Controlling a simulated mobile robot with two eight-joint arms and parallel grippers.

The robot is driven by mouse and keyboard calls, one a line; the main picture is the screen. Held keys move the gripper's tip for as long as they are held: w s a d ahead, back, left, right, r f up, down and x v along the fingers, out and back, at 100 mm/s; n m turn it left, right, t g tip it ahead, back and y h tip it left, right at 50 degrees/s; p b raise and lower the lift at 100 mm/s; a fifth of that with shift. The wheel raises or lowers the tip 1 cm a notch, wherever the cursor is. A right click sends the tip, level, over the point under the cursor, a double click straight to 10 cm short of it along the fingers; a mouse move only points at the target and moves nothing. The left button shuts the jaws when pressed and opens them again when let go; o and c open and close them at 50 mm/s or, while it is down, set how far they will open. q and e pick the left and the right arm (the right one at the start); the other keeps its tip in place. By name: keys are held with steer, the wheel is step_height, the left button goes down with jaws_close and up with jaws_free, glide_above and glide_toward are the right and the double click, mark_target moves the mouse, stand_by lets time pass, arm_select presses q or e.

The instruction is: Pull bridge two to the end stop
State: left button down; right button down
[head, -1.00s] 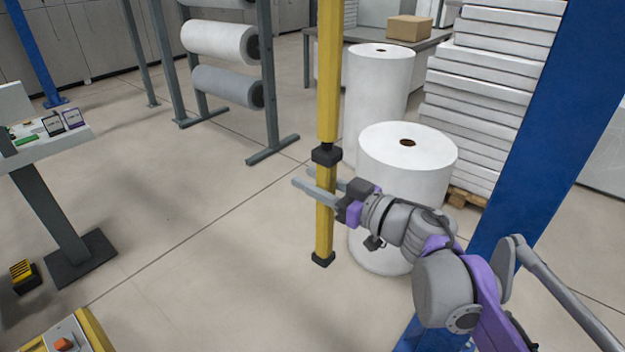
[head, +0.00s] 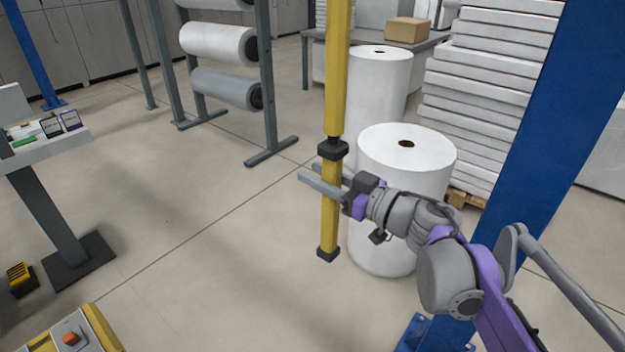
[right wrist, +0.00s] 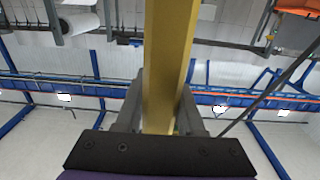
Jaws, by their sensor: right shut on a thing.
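A yellow vertical bar (head: 338,75) hangs from above in the middle of the head view, with a black collar partway down and a black cap at its lower end. My right gripper (head: 324,178) is shut on the bar just below the collar. In the right wrist view the yellow bar (right wrist: 170,60) runs between the two grey fingers of my right gripper (right wrist: 158,105). The bar's top is outside the head view, and I cannot tell which part is bridge two. My left gripper is not in view.
A blue post (head: 545,130) stands at the right, behind my right arm. White rolls (head: 405,180) stand close behind the bar. A grey roll rack (head: 268,90) is farther back. A small table (head: 50,140) is at the left.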

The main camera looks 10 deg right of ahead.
steer(key=c, duration=0.9)
jaws_free()
steer(key=shift+w+d, duration=0.1)
steer(key=shift+d, duration=0.05)
steer(key=shift+o, duration=1.9)
steer(key=shift+s+a, duration=0.2)
steer(key=shift+a, duration=0.05)
steer(key=b+v, duration=0.1)
steer(key=v, duration=0.9)
steer(key=shift+s+d, duration=0.3)
